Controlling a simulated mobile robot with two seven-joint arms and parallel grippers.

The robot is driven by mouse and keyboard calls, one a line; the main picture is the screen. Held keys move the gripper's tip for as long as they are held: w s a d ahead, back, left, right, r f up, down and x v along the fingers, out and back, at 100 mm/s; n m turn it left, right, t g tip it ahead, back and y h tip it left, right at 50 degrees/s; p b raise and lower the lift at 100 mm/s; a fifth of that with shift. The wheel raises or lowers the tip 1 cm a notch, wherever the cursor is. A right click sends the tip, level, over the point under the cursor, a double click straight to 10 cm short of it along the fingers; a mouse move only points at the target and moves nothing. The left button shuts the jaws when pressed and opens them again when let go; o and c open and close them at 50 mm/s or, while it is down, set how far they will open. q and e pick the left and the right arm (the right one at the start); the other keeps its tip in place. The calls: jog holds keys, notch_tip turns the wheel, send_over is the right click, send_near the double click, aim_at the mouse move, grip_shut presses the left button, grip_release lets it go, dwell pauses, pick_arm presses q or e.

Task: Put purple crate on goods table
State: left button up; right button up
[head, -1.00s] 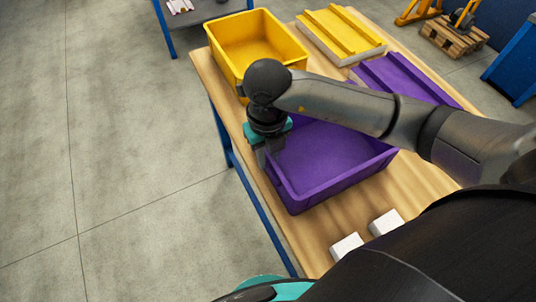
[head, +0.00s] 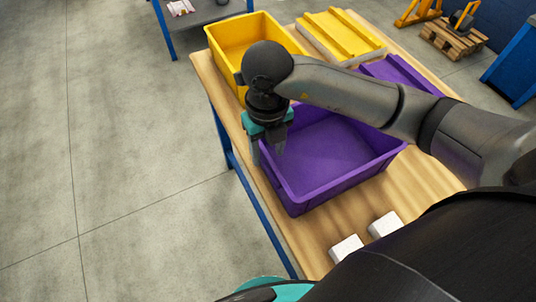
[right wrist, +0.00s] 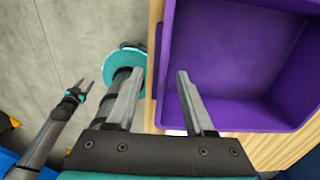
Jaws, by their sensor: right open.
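The purple crate (head: 335,190) stands upright and open on the near part of the wooden table (head: 310,235). It looks empty. My right gripper (head: 269,153) is open at the crate's left wall, pointing down, one finger outside and one over the inside. In the right wrist view the crate (right wrist: 225,55) fills the upper right, and its wall edge lies between the spread fingers (right wrist: 159,74). My left gripper (right wrist: 82,89) shows small at the left of that view, away from the crate; its jaws are too small to judge.
A yellow crate (head: 228,35) stands behind the purple one. A yellow lid-like panel (head: 340,32) and a purple one (head: 400,72) lie beyond. Two white blocks (head: 385,224) lie near the front. Another table (head: 210,13) stands at the back. Floor at left is clear.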

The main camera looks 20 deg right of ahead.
notch_tip(320, 180, up, 8)
jog(key=p, duration=0.1)
jog(key=shift+r, duration=0.25)
